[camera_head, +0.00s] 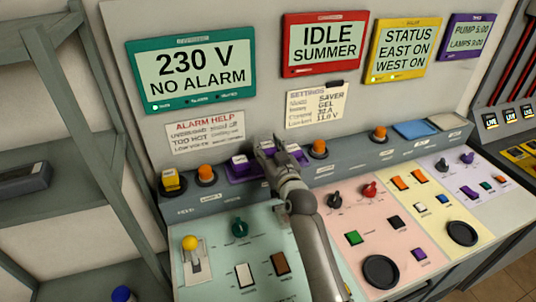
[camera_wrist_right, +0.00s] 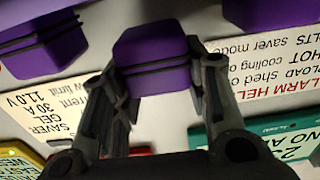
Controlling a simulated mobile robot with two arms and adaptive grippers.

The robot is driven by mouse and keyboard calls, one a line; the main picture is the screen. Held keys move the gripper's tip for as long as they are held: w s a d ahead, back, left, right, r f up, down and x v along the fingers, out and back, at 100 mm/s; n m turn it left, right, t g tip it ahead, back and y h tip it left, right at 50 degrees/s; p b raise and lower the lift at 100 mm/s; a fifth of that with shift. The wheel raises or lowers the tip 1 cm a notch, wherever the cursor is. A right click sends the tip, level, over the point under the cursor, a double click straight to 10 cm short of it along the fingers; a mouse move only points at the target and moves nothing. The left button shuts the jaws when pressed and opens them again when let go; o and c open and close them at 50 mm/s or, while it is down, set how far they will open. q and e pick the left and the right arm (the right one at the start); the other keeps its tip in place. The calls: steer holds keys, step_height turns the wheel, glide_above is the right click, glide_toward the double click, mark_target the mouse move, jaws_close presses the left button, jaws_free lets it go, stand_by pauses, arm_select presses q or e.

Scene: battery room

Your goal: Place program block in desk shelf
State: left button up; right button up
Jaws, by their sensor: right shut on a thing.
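A purple program block (camera_wrist_right: 153,62) with a dark band is between the two fingers of my right gripper (camera_wrist_right: 157,95) in the right wrist view. The gripper is shut on it. In the head view my right gripper (camera_head: 266,148) reaches over the desk to the grey desk shelf (camera_head: 215,202) at its back, and mostly hides the held block. Another purple block (camera_head: 240,167) is to its left there and one more (camera_head: 298,156) to its right. I cannot tell whether the held block touches the shelf. My left gripper is out of view.
The shelf also carries a yellow block (camera_head: 171,181), several orange knobs, a blue pad (camera_head: 415,130) and a pale pad (camera_head: 447,121). Switches and a yellow-knobbed lever (camera_head: 190,243) stand on the desk panels. Screens and notes hang on the wall behind. A grey rack (camera_head: 75,205) is at left.

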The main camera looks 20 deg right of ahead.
mark_target(268, 154)
step_height(268, 154, down, 2)
steer(key=shift+w+f+p, duration=0.1)
steer(key=shift+f+p, duration=0.05)
steer(key=shift+p, duration=0.35)
steer(key=shift+f, duration=0.35)
steer(key=shift+f, duration=0.2)
steer(key=o, duration=1.1)
steer(key=shift+c, duration=0.2)
